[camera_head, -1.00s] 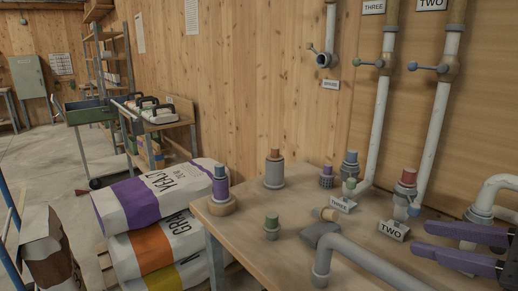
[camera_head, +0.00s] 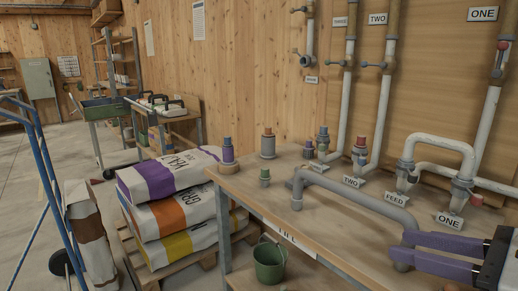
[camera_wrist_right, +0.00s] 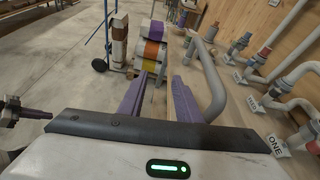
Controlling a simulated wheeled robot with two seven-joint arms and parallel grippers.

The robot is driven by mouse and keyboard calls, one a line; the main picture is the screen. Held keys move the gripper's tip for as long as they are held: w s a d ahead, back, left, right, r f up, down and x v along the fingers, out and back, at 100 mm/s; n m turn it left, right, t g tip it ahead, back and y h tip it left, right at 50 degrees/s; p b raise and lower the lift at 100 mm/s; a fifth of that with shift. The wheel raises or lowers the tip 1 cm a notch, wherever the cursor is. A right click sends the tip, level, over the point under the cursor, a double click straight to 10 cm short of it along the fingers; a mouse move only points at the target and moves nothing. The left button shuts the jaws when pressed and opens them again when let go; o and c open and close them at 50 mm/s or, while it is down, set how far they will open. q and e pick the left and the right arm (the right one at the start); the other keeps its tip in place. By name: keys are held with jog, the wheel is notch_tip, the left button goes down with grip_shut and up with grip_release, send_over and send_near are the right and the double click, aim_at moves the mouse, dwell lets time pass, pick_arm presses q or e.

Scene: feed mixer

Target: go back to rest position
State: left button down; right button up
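My right gripper (camera_head: 405,248) is at the lower right of the head view. Its two purple fingers are apart with nothing between them. In the right wrist view the gripper (camera_wrist_right: 158,80) also shows open and empty, with the grey bent pipe (camera_wrist_right: 212,85) just right of its fingers. In the head view the fingertips overlap that pipe's near end (camera_head: 350,194); whether they touch cannot be told.
The workbench (camera_head: 262,198) carries pipes, coloured fittings and labels. A green bucket (camera_head: 269,264) sits below its top. Stacked feed sacks (camera_head: 170,215) stand left of the bench, beside a blue hand cart (camera_head: 45,180) with a brown-and-white sack. Floor at far left is open.

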jog(key=w+a+f+m+t+y, duration=0.25)
jog(key=a+f+m, duration=0.45)
jog(key=m, duration=0.4)
notch_tip(320, 180, down, 10)
jog(key=f+m+t+h, duration=0.1)
jog(key=m+h, duration=0.3)
jog(key=m, duration=0.8)
pick_arm(q)
jog(key=shift+w+d+f+b, duration=0.1)
jog(key=shift+w+f+b, duration=0.05)
jog(key=shift+w+b, duration=0.4)
pick_arm(e)
jog(key=s+a+f+m+g+h, duration=0.1)
jog(key=s+f+m+g, duration=0.1)
jog(key=s+f+m, duration=0.4)
jog(key=s+a+f+m+g+h, duration=0.1)
jog(key=s+f+m, duration=0.4)
jog(key=f, duration=0.6)
jog(key=s+a+f+m+g+h, duration=0.1)
jog(key=s+f+m+g+h, duration=0.1)
jog(key=s+f+m, duration=0.4)
notch_tip(320, 180, down, 3)
jog(key=shift+s+a+f+m+g, duration=0.2)
jog(key=shift+s+m+g, duration=0.15)
jog(key=shift+m+g, duration=0.55)
jog(key=shift+r+t, duration=0.1)
jog(key=shift+t, duration=0.15)
pick_arm(q)
jog(key=shift+s, duration=0.1)
